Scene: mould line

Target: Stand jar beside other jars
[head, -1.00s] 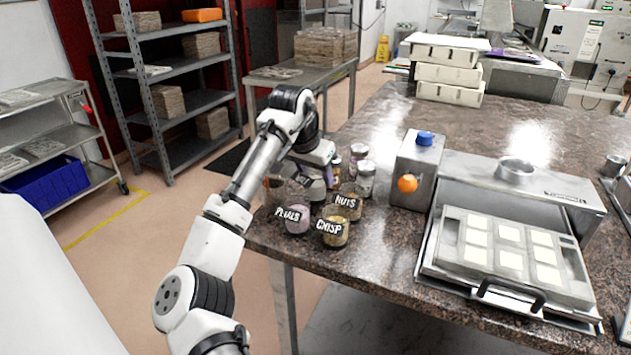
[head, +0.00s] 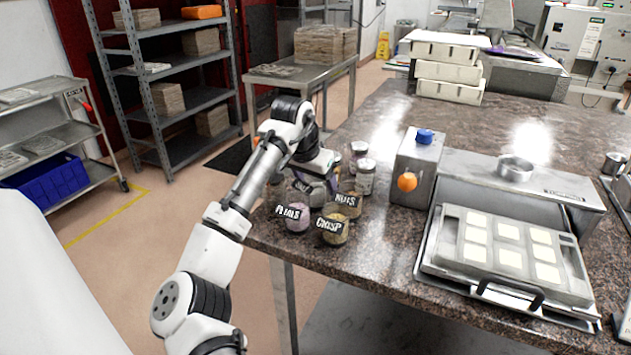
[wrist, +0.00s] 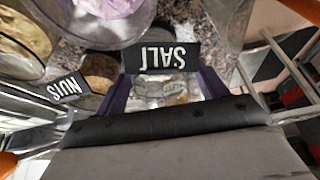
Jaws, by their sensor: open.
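A salt jar with a black SALT label (wrist: 165,58) shows in the wrist view, between the two purple fingers of my open gripper (wrist: 165,92). I cannot tell whether the fingers touch it. In the head view the salt jar (head: 303,187) is partly hidden by my gripper, low over the counter's left corner. A petals jar (head: 293,216), a crisp jar (head: 332,229) and a nuts jar (head: 346,203) stand close by in front and to the right. White-lidded jars (head: 365,177) stand just behind them.
The dark stone counter (head: 380,262) has its edge close to the jars. A grey box with a blue knob (head: 418,165) and a steel mould tray (head: 450,255) stand to the right. Bare counter lies between the jars and the tray.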

